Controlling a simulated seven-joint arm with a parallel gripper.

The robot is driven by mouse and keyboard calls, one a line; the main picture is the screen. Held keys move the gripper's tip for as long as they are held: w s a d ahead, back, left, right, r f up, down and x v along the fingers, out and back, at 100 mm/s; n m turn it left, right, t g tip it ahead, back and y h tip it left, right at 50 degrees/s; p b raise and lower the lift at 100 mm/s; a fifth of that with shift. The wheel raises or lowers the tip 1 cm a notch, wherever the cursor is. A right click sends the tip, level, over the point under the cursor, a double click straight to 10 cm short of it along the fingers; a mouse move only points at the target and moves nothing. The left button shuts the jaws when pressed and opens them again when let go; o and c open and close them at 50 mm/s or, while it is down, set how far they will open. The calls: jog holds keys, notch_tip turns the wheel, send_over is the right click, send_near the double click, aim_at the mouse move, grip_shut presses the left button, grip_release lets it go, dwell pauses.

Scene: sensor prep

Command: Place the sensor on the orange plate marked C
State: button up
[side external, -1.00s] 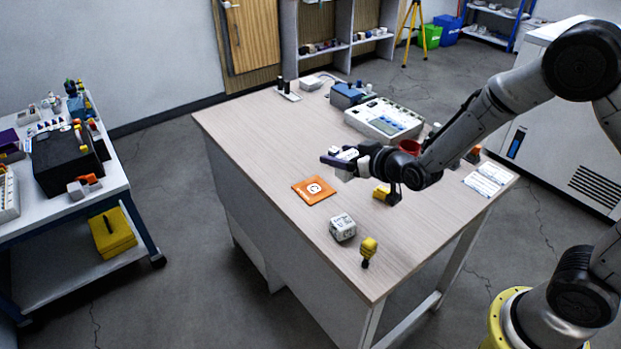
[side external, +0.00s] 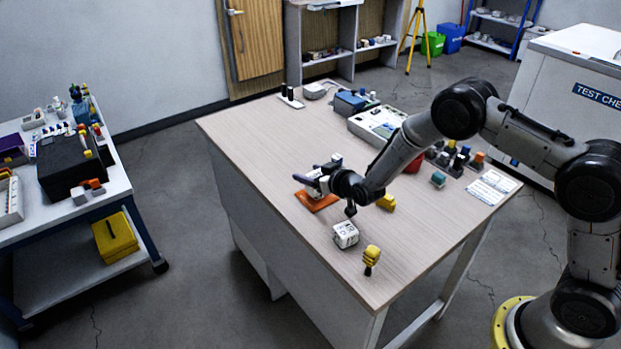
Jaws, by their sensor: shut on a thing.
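The orange plate (side external: 322,205) lies flat on the wooden table. My gripper (side external: 319,172) is over its far part and covers most of it, including its mark. The gripper is shut on a small pale thing, probably the sensor (side external: 318,173), which shows only as a light patch between the dark purplish fingers. It is too small and covered to make out its shape. I cannot tell whether it touches the plate or hangs just above it.
A white marked cube (side external: 345,234), a yellow-topped piece (side external: 371,258) and a yellow block (side external: 386,202) stand near the plate. A white instrument (side external: 377,124), a red cup (side external: 414,163) and a teal-topped piece (side external: 438,179) are farther back. The table's left part is clear.

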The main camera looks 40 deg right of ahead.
jog(key=shift+f, duration=0.8)
jog(key=shift+f, duration=0.15)
jog(key=o, duration=1.4)
